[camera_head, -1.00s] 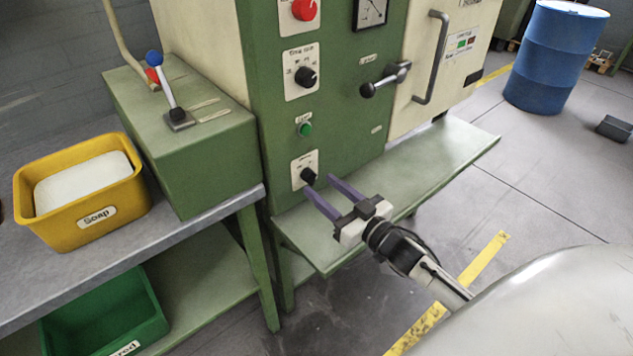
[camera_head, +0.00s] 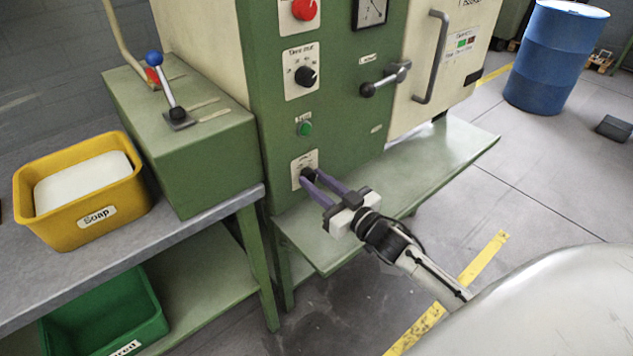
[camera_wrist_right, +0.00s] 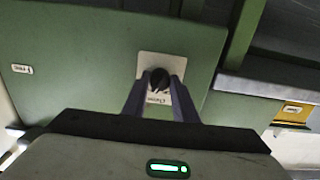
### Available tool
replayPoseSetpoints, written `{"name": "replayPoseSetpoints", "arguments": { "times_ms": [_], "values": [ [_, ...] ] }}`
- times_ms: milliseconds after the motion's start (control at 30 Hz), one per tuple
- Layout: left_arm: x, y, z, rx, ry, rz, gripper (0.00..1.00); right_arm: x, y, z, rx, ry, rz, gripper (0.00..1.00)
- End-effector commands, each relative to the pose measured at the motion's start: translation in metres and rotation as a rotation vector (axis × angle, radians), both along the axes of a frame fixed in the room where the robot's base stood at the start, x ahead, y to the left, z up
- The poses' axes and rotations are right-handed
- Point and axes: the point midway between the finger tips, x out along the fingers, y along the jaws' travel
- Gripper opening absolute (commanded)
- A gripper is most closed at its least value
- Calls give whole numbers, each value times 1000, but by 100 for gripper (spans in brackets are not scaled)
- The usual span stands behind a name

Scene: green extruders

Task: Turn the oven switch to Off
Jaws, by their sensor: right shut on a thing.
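The lowest switch on the green panel is a black knob on a white plate (camera_head: 299,165). My right gripper (camera_head: 311,178) is at this knob with its two purple fingers closed around it. The right wrist view shows the black knob (camera_wrist_right: 158,78) between the fingertips, with the plate (camera_wrist_right: 150,63) behind it. The fingers hide part of the knob, and I cannot read its setting. My left gripper is not in view.
A green shelf (camera_head: 440,165) juts out below the panel, under my right gripper. Above the switch are a green button (camera_head: 305,129), another black knob (camera_head: 305,76) and a red knob (camera_head: 304,9). A ball-ended handle (camera_head: 384,80) sticks out at the right.

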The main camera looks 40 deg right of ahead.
Motion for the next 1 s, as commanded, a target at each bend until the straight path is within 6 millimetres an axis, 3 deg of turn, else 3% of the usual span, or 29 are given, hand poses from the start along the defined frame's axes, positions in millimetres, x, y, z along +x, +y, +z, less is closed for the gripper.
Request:
{"name": "replayPoseSetpoints", "arguments": {
  "times_ms": [367,1000],
  "values": [
    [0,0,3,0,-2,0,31,0,0,1,-162,-14,0,3],
    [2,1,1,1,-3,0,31,0,-1,0,-746,-59,0,3]
  ]
}}
